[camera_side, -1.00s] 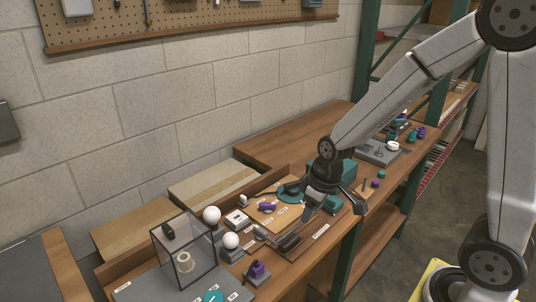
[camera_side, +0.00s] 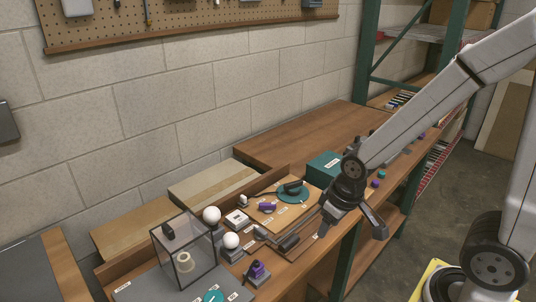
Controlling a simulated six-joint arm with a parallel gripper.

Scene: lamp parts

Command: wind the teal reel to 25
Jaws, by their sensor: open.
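The teal reel (camera_side: 302,196) is a flat round disc on the light wooden board, with a dark handle-like piece (camera_side: 292,187) on top. No number on it can be read at this size. My gripper (camera_side: 352,220) is open and empty, to the right of the reel and apart from it, near the bench's front edge. Its two dark fingers point down and stand wide apart.
A purple part (camera_side: 267,207) and small white labels are on the board left of the reel. A teal box (camera_side: 324,166) stands behind it. White globes (camera_side: 212,214) and a clear case (camera_side: 184,251) stand at the left. The bench behind is bare.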

